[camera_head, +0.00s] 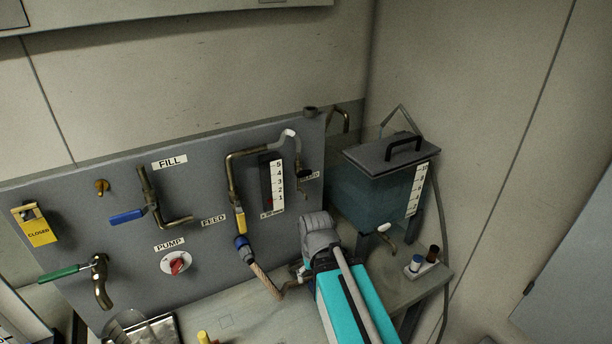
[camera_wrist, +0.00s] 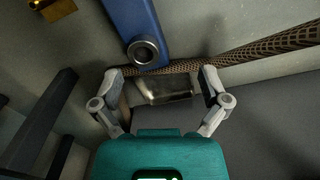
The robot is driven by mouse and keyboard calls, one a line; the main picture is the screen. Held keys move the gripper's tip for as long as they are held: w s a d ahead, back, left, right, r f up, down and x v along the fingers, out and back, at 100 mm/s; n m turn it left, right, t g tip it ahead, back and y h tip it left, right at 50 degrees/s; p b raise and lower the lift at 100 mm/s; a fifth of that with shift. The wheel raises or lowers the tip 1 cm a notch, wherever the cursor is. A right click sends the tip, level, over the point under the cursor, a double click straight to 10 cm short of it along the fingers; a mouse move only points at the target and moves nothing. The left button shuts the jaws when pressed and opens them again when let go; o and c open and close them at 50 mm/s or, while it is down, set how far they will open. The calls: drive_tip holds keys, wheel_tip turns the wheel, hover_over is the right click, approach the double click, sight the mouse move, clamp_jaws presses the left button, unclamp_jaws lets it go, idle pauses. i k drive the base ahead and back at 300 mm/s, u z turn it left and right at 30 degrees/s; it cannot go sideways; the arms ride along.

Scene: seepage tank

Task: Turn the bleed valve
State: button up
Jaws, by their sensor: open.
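The grey panel (camera_head: 85,215) carries a small dark valve (camera_head: 304,168) at its right end, beside a partly covered label that seems to read BLEED (camera_head: 311,177). A pale bent pipe (camera_head: 290,134) runs just above it. My gripper (camera_wrist: 162,78) is open in the wrist view. A braided hose (camera_wrist: 190,65) crosses just ahead of its fingertips. A shiny metal piece (camera_wrist: 167,90) shows between the fingers; I cannot tell what it is. A blue fitting (camera_wrist: 133,30) is above. Nothing looks gripped. In the head view my arm largely hides my gripper, below the dark valve.
The panel also holds the blue FILL lever (camera_head: 126,216), yellow FEED handle (camera_head: 240,222), red PUMP knob (camera_head: 177,264) and green-handled tap (camera_head: 62,273). A lidded water tank (camera_head: 350,195) stands at right. The bench (camera_head: 240,320) carries a small holder with bottles (camera_head: 421,267).

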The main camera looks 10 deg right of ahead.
sight(303, 173)
drive_tip(key=u, duration=0.05)
drive_tip(key=k, duration=1.65)
drive_tip(key=u, duration=0.35)
drive_tip(key=i, duration=1)
drive_tip(key=u, duration=0.05)
